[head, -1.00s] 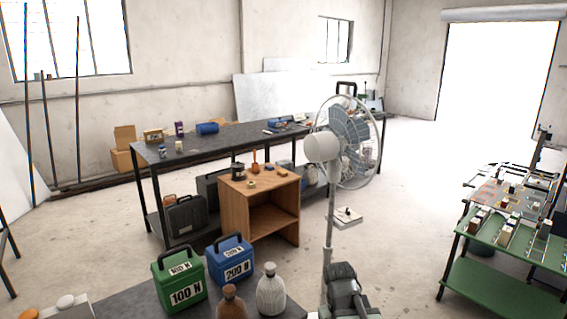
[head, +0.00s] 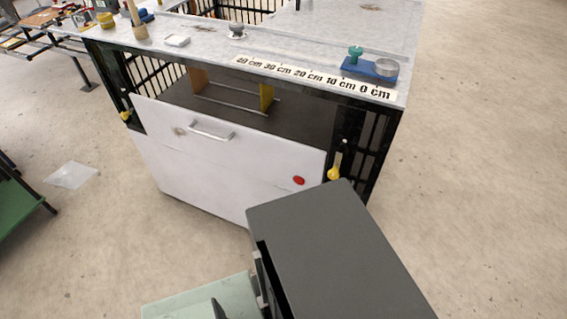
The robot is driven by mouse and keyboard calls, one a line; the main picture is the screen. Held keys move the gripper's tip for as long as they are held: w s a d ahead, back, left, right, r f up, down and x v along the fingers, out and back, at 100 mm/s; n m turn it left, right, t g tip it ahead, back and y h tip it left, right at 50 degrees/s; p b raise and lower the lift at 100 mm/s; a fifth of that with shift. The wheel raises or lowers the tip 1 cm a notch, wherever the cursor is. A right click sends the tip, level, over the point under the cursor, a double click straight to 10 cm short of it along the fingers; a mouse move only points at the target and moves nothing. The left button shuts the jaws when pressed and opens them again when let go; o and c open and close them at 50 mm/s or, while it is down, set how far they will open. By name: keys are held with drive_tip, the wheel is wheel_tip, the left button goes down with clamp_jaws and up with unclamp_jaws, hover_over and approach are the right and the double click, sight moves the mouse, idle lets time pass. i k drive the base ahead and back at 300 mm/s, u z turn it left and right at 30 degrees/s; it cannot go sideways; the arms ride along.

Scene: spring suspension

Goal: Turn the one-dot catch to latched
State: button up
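Two yellow catches sit on the black front posts of a marble-topped bench. The right catch (head: 334,173) is beside the white panel's right edge, with a dark stem running up from it and a small pale spot above. The left catch (head: 126,116) is beside the panel's left edge. Both are too small to read a dot count or tell latched from unlatched. The white panel (head: 235,165) has a bar handle (head: 211,132), a red disc and a tan disc. My gripper cannot be made out; my grey body part covers the bottom middle.
The bench top (head: 300,40) carries a centimetre scale (head: 312,78), a blue block with a green knob (head: 370,69), and several small items. Dark shelf space shows above the panel. Floor is clear to the right; a green table (head: 22,192) stands left.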

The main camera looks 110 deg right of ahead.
sight(332, 175)
drive_tip(key=z, duration=4.2)
drive_tip(key=k, duration=0.85)
drive_tip(key=u, duration=1.5)
